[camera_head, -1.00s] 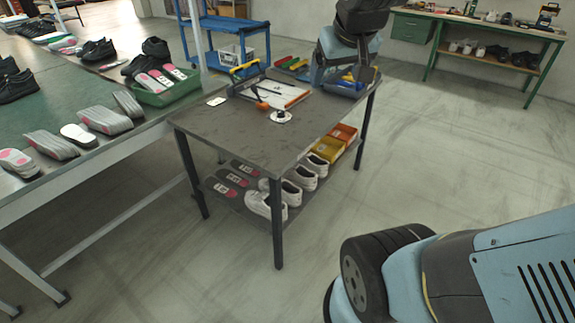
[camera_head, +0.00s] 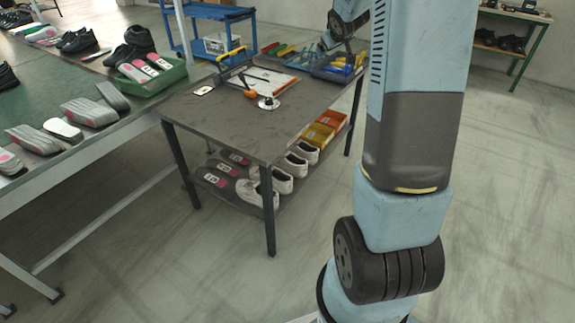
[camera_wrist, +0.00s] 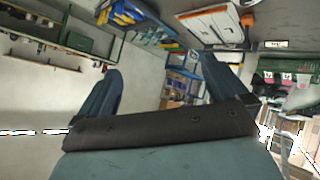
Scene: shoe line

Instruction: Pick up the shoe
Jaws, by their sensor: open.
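Several white shoes (camera_head: 257,191) stand in a row on the lower shelf of the dark table (camera_head: 215,122), in the head view. Several black shoes (camera_head: 78,40) stand on the long bench at the left, some near its green crate. I cannot tell which shoe is meant. My gripper (camera_wrist: 160,63) shows in the wrist view with its two blue fingers spread wide and nothing between them. In the head view my arm reaches over the back right of the table, and the fingers cannot be made out there.
A tray with tools (camera_head: 267,82), a small white disc-like item (camera_head: 268,104) and blue bins (camera_head: 338,68) lie on the tabletop. Insoles (camera_head: 215,180) and orange bins (camera_head: 318,137) share the lower shelf. A green crate (camera_head: 165,85) is on the bench (camera_head: 35,95). A blue cart (camera_head: 228,13) stands behind.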

